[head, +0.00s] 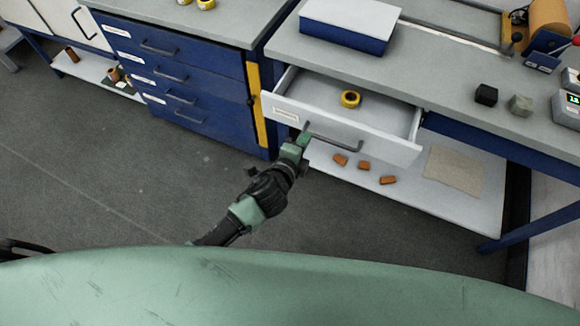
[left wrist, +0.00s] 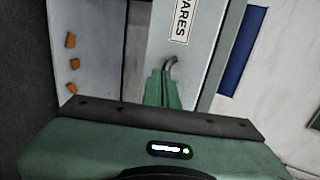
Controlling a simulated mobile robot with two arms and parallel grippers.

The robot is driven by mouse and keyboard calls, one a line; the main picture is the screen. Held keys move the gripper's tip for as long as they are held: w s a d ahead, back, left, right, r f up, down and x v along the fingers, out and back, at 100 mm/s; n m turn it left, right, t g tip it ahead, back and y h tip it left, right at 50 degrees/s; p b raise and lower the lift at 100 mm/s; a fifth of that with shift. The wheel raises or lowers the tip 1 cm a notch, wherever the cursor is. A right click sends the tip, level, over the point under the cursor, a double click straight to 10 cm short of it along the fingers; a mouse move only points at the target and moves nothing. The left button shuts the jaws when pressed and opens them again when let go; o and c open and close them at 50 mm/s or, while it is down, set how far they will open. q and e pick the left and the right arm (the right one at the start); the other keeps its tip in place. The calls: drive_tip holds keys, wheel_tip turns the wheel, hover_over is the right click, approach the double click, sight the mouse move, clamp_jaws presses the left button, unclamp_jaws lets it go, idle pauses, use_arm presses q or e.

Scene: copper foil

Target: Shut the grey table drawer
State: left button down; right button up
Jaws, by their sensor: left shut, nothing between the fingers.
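The grey table drawer (head: 384,142) stands pulled out from under the grey-topped table, its front facing me. A yellow tape roll (head: 350,99) lies inside it. A dark bar handle (head: 335,142) runs across its front. My left gripper (head: 305,134) is shut, with its tips at the left end of the handle. In the left wrist view, the shut green fingers (left wrist: 162,88) are close to the drawer front (left wrist: 188,55) and the bent end of the handle (left wrist: 170,62); I cannot tell if they touch. My right gripper is out of view.
A blue drawer cabinet (head: 185,70) stands left of the table. The lower shelf (head: 455,205) holds several orange-brown blocks (head: 364,165) and a beige mat (head: 454,170). A blue-and-white box (head: 348,25) and two small cubes (head: 486,95) stand on the table. Open floor (head: 100,170) lies at the left.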

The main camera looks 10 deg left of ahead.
sight(315, 116)
use_arm(q)
drive_tip(key=w+d+b, duration=0.1)
drive_tip(key=w, duration=0.3)
drive_tip(key=w+d+b, duration=0.1)
drive_tip(key=w+d, duration=0.1)
drive_tip(key=w, duration=0.3)
drive_tip(key=w+d+b, duration=0.1)
drive_tip(key=w, duration=0.3)
drive_tip(key=shift+w+d+f+b, duration=0.1)
drive_tip(key=shift+w+d+b, duration=0.1)
drive_tip(key=shift+w+b, duration=0.1)
drive_tip(key=shift+w+d, duration=0.15)
drive_tip(key=shift+w, duration=0.2)
drive_tip(key=shift+r, duration=0.25)
drive_tip(key=shift+w+r, duration=0.1)
drive_tip(key=shift+s+r, duration=0.1)
drive_tip(key=shift+s, duration=0.35)
drive_tip(key=v, duration=0.3)
drive_tip(key=p+v, duration=0.1)
drive_tip(key=v, duration=0.3)
drive_tip(key=shift+f, duration=0.25)
